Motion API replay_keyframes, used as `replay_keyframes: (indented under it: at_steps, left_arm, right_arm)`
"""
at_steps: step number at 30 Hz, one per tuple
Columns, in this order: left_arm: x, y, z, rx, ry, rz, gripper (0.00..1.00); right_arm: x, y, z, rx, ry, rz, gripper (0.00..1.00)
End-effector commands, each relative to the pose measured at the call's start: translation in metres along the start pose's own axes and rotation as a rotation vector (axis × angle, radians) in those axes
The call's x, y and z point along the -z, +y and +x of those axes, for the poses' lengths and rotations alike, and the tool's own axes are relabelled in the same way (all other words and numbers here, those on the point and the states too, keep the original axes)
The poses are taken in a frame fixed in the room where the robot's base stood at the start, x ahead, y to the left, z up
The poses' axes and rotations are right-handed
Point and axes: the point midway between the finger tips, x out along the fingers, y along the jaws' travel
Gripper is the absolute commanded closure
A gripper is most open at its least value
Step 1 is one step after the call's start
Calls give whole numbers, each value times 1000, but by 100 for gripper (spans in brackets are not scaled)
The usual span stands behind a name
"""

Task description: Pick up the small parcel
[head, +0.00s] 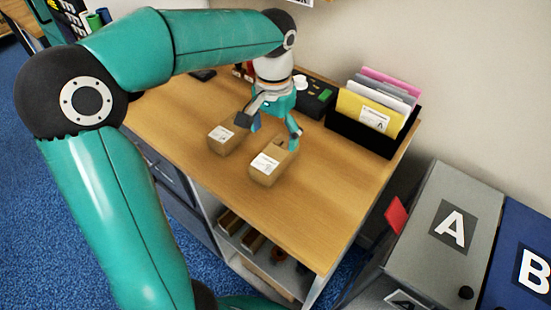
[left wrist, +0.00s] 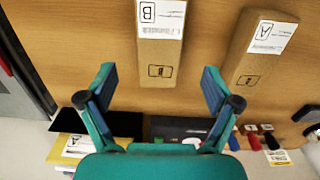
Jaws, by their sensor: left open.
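Two small brown cardboard parcels lie on the wooden table. One parcel (head: 271,165) is nearer the table's middle; in the left wrist view it bears a white label marked B (left wrist: 161,48). The other parcel (head: 226,138) lies to its left in the head view; its label reads A in the left wrist view (left wrist: 262,45). My left gripper (head: 274,130) is open and empty, above and behind the B parcel. In the left wrist view its fingers (left wrist: 158,74) stand apart on either side of the B parcel's end, not visibly touching it. My right gripper is out of view.
A black file holder (head: 360,135) with coloured folders stands at the table's right back. A black box (head: 316,100) lies beside it. Grey cabinet A (head: 455,215) and blue cabinet B (head: 515,262) stand right of the table (head: 310,225), whose front right is clear.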

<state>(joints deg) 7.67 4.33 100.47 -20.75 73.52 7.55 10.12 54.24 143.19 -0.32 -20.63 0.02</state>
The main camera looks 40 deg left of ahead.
Motion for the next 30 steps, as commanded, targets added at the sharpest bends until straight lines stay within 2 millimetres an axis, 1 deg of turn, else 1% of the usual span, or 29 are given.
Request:
replay_keyframes:
  at_steps: [1,3,8,11,16,19,22,28,29,30]
  left_arm:
    - [0,0,8,1,-3,-1,10]
    - [0,0,15,1,-2,0,10]
    - [0,0,23,1,-1,-1,10]
    - [0,0,32,1,-3,-1,10]
    - [2,1,56,0,-5,0,10]
    - [3,0,68,0,-2,-1,10]
    - [3,0,73,0,0,-1,10]
    - [3,0,73,0,1,-1,10]
    - [3,0,73,0,1,-1,14]
    - [3,0,73,0,1,-1,20]
  right_arm:
    - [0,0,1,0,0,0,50]
    - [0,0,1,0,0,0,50]
    - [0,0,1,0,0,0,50]
    - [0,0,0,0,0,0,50]
    - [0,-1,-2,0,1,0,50]
    - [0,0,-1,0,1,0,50]
    - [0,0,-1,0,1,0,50]
    - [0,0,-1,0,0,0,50]
    - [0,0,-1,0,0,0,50]
    - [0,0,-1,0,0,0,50]
